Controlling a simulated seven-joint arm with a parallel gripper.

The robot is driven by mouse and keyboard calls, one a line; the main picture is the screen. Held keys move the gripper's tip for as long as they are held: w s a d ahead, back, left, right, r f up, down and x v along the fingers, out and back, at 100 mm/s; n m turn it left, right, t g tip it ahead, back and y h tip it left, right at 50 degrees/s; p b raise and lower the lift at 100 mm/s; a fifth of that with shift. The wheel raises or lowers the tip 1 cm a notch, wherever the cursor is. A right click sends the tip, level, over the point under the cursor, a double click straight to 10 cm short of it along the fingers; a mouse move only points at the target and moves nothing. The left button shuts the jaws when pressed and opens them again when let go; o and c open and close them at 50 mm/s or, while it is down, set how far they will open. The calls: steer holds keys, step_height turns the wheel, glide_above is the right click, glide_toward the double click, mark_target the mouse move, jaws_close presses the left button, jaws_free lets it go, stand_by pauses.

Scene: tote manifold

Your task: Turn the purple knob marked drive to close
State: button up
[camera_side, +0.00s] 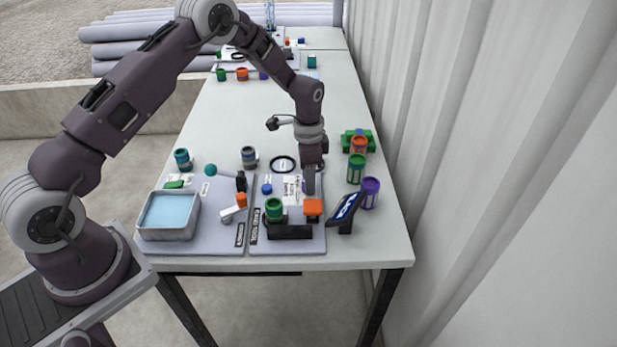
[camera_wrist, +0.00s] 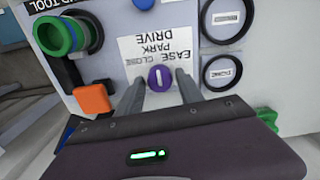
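The purple knob (camera_wrist: 160,78) shows in the wrist view with a pale line across its face, running roughly up and down. A white label (camera_wrist: 158,47) beside it reads DRIVE, PARK, EASE and CLOSE, upside down in this view. My gripper (camera_wrist: 160,75) is open, with one finger on each side of the knob and small gaps between the fingers and the knob. In the side view my gripper (camera_side: 309,190) points down over the right-hand panel (camera_side: 262,205), and it mostly hides the knob there.
An orange block (camera_wrist: 92,99) and a green ringed cup (camera_wrist: 58,36) are left of my fingers. Two black rings (camera_wrist: 223,72) are to the right. In the side view a water tray (camera_side: 168,214) sits at left; purple and green cans (camera_side: 369,193) stand at right.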

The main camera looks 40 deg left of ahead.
jaws_close()
steer(key=shift+n, duration=0.4)
steer(key=n, duration=0.8)
steer(key=shift+n, duration=0.7)
steer(key=shift+o, duration=1.8)
jaws_free()
